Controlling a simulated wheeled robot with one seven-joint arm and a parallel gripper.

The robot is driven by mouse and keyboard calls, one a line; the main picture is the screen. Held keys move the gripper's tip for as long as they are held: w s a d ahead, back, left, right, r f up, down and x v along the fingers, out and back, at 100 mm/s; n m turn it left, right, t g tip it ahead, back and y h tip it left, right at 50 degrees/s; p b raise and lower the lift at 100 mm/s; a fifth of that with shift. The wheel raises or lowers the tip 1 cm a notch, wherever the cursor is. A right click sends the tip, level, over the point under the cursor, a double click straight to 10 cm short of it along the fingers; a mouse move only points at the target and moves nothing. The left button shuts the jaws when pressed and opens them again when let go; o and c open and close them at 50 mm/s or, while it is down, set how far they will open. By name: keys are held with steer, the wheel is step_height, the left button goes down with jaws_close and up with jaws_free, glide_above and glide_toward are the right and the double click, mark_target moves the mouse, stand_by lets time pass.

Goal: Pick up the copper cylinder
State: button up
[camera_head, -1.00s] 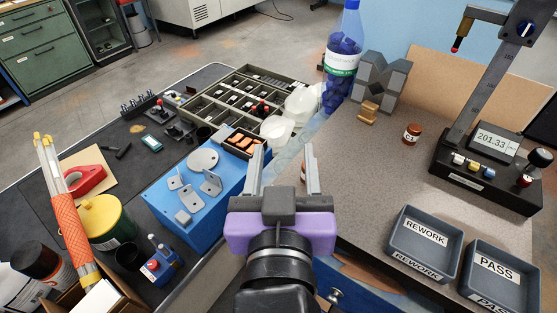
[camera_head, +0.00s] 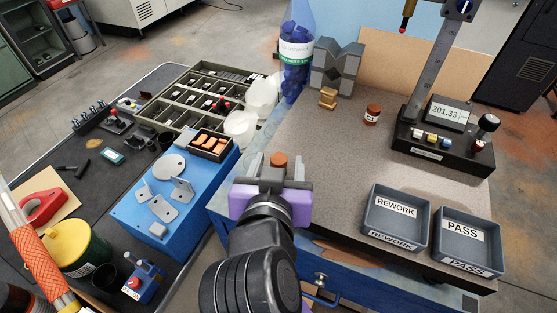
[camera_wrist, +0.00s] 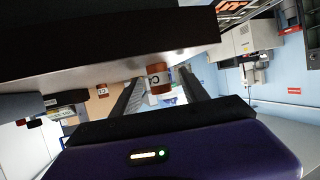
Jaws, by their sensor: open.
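A copper cylinder (camera_head: 279,159) shows in the head view between the two fingers of my gripper (camera_head: 280,168), its lower part hidden behind the gripper. In the wrist view this cylinder (camera_wrist: 158,83) has a pale label band with a dark mark and appears between the fingertips (camera_wrist: 161,77). My gripper is open, with a gap on each side of the cylinder. Whether the cylinder is fully within the jaws or just beyond the tips, I cannot tell. A second copper cylinder (camera_head: 372,114) with a white label stands farther back on the bench.
The speckled benchtop (camera_head: 330,165) is clear right of my gripper. REWORK (camera_head: 378,238) and PASS (camera_head: 446,249) trays stand at the front right. A meter stand (camera_head: 436,150) is at the back right. A blue box (camera_head: 132,210) with metal parts lies left.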

steer(key=shift+w+f, duration=0.25)
steer(key=shift+w, duration=0.25)
jaws_close()
steer(key=shift+r, duration=0.1)
